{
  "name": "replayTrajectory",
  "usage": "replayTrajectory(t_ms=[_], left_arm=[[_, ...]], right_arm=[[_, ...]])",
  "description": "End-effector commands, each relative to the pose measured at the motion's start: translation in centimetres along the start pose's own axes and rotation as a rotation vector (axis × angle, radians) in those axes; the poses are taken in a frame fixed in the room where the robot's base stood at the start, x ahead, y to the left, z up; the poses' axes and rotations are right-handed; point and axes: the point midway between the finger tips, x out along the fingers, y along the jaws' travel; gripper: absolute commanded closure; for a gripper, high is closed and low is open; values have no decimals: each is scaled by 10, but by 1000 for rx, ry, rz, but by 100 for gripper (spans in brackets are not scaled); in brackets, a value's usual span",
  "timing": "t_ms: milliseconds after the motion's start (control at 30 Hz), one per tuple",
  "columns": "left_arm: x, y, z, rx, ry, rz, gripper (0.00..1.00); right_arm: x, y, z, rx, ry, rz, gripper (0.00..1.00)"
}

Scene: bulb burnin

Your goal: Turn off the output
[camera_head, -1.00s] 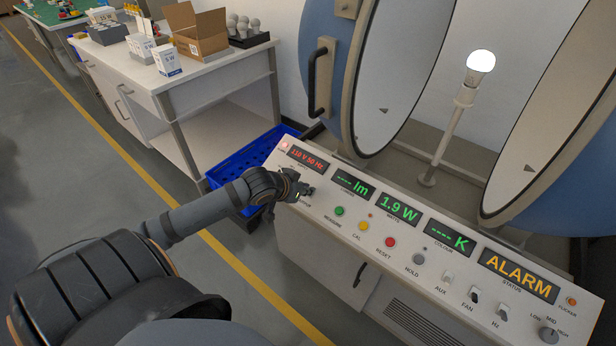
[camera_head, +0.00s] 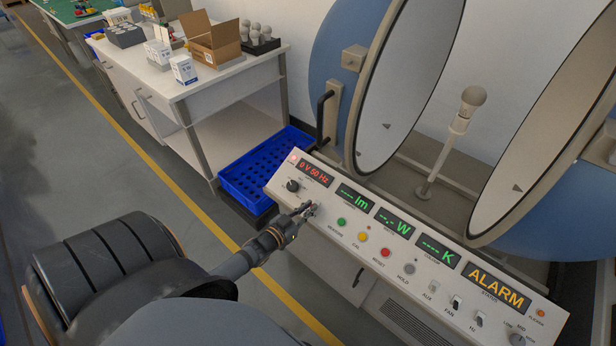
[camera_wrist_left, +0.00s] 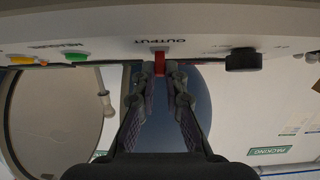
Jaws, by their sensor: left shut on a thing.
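My left gripper (camera_head: 308,209) is at the left part of the sloped control panel (camera_head: 318,232), and its fingertips also show in the left wrist view (camera_wrist_left: 160,74). They are shut on the red output switch (camera_wrist_left: 159,60), beneath the label OUTPUT. In the head view the gripper hides the switch. The red supply display (camera_head: 315,174) reads 0 V 50 Hz. The bulb (camera_head: 473,97) on its post is dark. The lm, W and K displays show dashes, and the status display (camera_head: 496,286) reads ALARM. My right gripper is not in view.
A black knob (camera_head: 292,186) is left of the gripper; green (camera_head: 342,222), yellow (camera_head: 363,236) and red (camera_head: 386,252) buttons are to its right. The open blue sphere halves stand behind the panel. A blue crate (camera_head: 246,185) lies beyond its left end.

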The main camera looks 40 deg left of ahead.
Motion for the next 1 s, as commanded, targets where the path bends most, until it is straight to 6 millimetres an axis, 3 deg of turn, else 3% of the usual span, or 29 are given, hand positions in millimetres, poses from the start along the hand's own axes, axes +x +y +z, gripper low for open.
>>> replayTrajectory(t_ms=[533,567,700,1000], left_arm=[[-3,-1,7,-1,6,-6,100],[-4,-1,7,-1,5,-6,85],[-3,-1,6,-1,8,-6,66],[-3,-1,4,-1,12,-5,66]], right_arm=[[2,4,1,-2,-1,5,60],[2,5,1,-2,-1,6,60],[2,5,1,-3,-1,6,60],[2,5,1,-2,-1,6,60]])
